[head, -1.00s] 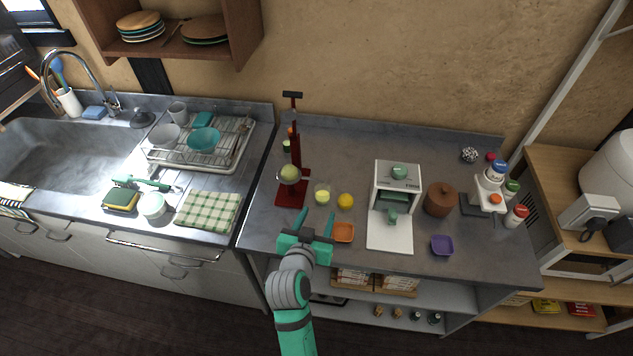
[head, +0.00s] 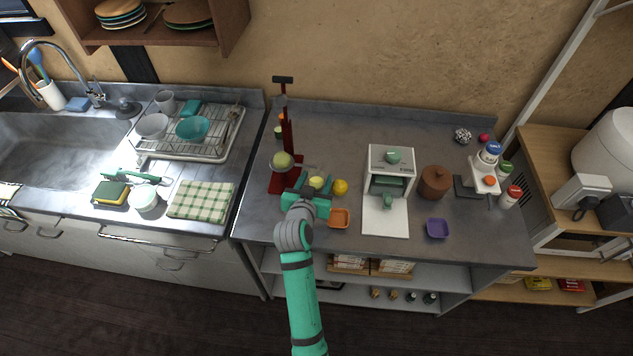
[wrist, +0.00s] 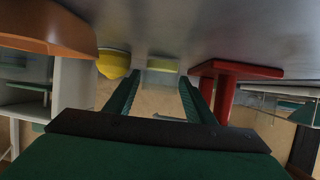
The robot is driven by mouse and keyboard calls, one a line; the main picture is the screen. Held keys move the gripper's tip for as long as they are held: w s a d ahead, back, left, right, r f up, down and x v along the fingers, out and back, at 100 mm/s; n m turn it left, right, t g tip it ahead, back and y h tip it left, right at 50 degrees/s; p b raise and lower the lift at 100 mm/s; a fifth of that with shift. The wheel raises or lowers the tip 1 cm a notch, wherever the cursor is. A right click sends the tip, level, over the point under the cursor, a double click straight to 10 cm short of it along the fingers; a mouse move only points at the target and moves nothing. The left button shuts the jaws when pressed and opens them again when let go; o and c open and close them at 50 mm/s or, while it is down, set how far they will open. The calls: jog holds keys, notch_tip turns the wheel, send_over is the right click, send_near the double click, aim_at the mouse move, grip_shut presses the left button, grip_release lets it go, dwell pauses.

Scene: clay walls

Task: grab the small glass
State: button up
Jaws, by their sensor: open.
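The small glass (head: 317,182), with pale yellow-green contents, stands on the grey counter between the red press and the lemon. In the wrist view the glass (wrist: 162,66) shows small, centred between the ends of my fingers. My gripper (head: 315,186) is open, low over the counter, with a finger on each side of the glass's line. In the wrist view both green fingers (wrist: 158,82) stand apart with nothing held. I cannot tell whether the fingertips reach past the glass's sides. The gripper hides the glass's lower part in the head view.
The red press (head: 286,150) stands close left of the glass, its base (wrist: 235,70) beside one finger. The lemon (head: 340,187) is close right. A white machine (head: 390,175) stands farther right.

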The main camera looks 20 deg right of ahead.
jog(key=shift+w+d+f, duration=0.2)
jog(key=shift+w+d, duration=0.1)
jog(key=shift+w, duration=0.25)
jog(key=c, duration=0.9)
jog(key=shift+o, duration=0.2)
jog(key=shift+r, duration=0.1)
